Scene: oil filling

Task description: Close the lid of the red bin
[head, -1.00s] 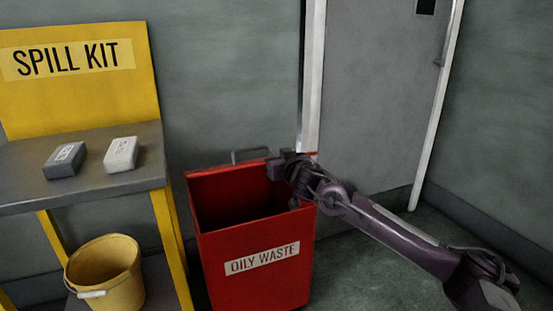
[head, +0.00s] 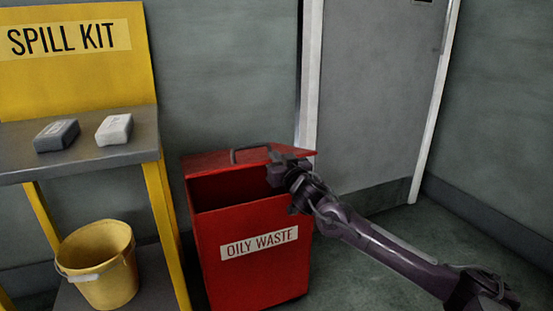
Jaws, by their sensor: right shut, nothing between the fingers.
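The red bin (head: 250,270) with the "OILY WASTE" label stands on the floor in the middle of the head view. Its red lid (head: 215,162) is hinged at the back and tilted partly down over the opening, with a gap at the front showing the dark inside. A dark handle (head: 250,155) is on the lid's top. My right gripper (head: 274,172) is shut and empty at the lid's right part; whether it touches the lid I cannot tell. It hides part of the lid and the bin's right rim. My left gripper is not in view.
A yellow spill kit stand (head: 75,70) is left of the bin. Its grey shelf (head: 90,162) holds a dark block (head: 57,135) and a white block (head: 114,129). A yellow bucket (head: 97,265) sits below. A grey door (head: 372,100) is behind; the floor at right is clear.

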